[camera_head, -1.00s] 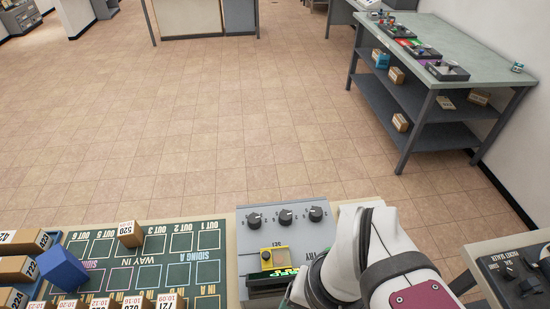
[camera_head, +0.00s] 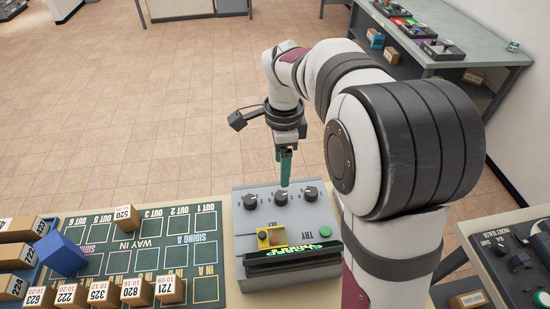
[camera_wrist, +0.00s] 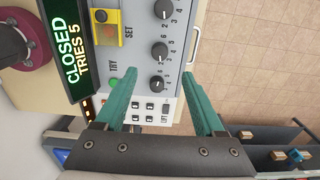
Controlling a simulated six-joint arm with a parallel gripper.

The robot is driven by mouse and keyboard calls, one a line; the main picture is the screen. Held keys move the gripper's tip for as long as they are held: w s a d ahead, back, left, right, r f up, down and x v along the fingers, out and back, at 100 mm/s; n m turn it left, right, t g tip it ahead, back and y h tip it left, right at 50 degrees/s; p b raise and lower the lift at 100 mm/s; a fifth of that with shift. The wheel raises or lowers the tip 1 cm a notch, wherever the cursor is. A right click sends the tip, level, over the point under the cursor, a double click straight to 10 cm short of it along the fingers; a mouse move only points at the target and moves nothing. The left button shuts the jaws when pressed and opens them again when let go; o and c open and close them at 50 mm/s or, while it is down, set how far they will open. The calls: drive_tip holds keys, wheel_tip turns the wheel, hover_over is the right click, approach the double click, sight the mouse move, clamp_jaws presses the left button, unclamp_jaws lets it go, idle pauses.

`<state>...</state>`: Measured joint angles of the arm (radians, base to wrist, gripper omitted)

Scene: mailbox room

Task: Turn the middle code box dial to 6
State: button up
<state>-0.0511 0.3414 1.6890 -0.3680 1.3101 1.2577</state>
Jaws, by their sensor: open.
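The grey code box (camera_head: 262,215) stands on the bench with three black dials in a row. The middle dial (camera_head: 281,197) sits between the left dial (camera_head: 251,201) and the right dial (camera_head: 310,192); its pointed digit is too small to read. My gripper (camera_head: 285,180) is open, pointing down over the box near the middle dial. In the wrist view, the middle dial (camera_wrist: 160,51) lies just beyond my fingertips (camera_wrist: 159,74), and the dial nearest the TRY button (camera_wrist: 157,83) shows between the fingers. The green display (camera_wrist: 75,60) reads CLOSED, TRIES 5. I see no contact.
A yellow SET plate (camera_head: 270,238) and a green TRY button (camera_head: 325,231) are on the box. A dark track board (camera_head: 140,250) with several cardboard blocks lies to its left. Another control panel (camera_head: 515,255) is at the right. The floor behind is clear.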

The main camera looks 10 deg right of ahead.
sight(281, 195)
wheel_tip(281, 195, down, 11)
drive_tip(key=shift+r, duration=0.15)
clamp_jaws()
idle(0.4)
